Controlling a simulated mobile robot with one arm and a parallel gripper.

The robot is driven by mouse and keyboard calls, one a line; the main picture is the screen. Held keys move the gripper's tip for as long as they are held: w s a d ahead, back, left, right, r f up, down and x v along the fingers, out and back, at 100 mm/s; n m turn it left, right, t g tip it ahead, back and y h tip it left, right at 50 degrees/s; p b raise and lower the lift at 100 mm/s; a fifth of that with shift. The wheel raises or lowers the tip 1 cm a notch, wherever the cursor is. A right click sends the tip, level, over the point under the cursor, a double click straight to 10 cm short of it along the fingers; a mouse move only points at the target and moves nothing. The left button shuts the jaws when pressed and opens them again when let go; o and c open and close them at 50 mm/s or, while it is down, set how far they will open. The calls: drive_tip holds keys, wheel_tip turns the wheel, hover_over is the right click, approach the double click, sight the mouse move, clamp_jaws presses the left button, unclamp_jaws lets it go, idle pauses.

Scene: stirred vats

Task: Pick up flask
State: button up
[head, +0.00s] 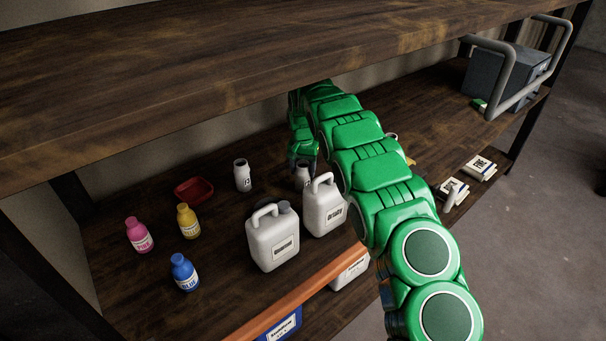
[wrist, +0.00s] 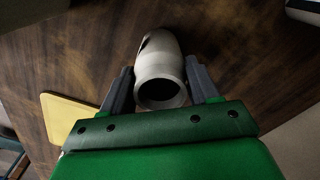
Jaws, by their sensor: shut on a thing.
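A small white flask (wrist: 160,68) with a round open mouth sits between the two grey fingers of my gripper (wrist: 161,88) in the wrist view. The fingers press on its two sides. In the head view my green gripper (head: 304,160) reaches down at the flask (head: 303,177), which is partly hidden by the gripper and a jug. I cannot tell whether the flask touches the shelf. A second white flask (head: 243,175) with a dark label stands upright to the left, apart from my gripper.
Two white jugs (head: 272,240) (head: 324,208) stand close in front. Pink (head: 139,235), yellow (head: 188,222) and blue (head: 184,272) bottles and a red tray (head: 194,190) are at left. An upper shelf (head: 220,70) hangs above. An orange bar (head: 300,292) crosses the front.

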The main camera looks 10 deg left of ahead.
drive_tip(key=shift+r, duration=0.15)
wheel_tip(320, 180, up, 8)
drive_tip(key=shift+r, duration=0.1)
drive_tip(key=shift+w+d+r, duration=0.45)
drive_tip(key=shift+d+r, duration=0.15)
drive_tip(key=shift+d, duration=0.2)
drive_tip(key=w+d, duration=0.3)
drive_tip(key=d, duration=2.8)
drive_tip(key=s+a+f+n, duration=0.1)
drive_tip(key=s, duration=0.7)
drive_tip(key=shift+a+f, duration=0.25)
drive_tip(key=shift+a, duration=0.1)
drive_tip(key=shift+w, duration=0.1)
